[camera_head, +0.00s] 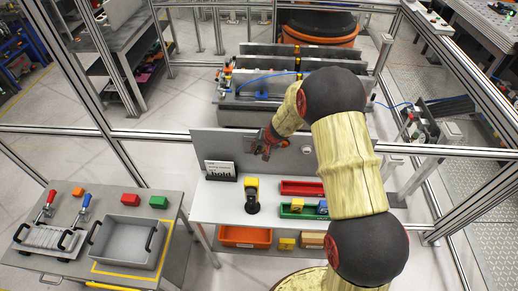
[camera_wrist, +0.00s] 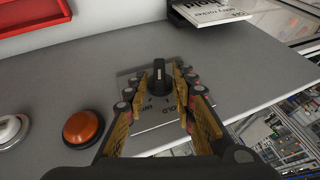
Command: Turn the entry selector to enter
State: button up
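The entry selector (camera_wrist: 158,80) is a black knob with a pale mark, on a square metal plate (camera_wrist: 150,116) in the wrist view. The plate carries small lettering, partly legible as HOLD; I cannot tell surely which position the knob points to. My gripper (camera_wrist: 161,79) has its two fingers on either side of the knob, with gaps seeming to show between it and the fingers, so it looks open. In the head view my gripper (camera_head: 266,141) is at the grey upright panel (camera_head: 225,145) and hides the selector. A sign reading "hold" (camera_head: 221,171) stands left of it.
In the wrist view an orange button (camera_wrist: 83,129) and a white button (camera_wrist: 10,130) sit left of the plate. Red (camera_head: 302,188) and green (camera_head: 297,210) bins and a yellow-black device (camera_head: 252,194) stand on the white bench (camera_head: 222,208) below the gripper.

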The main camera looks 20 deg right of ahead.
jog(key=shift+s+f, duration=0.1)
grip_shut()
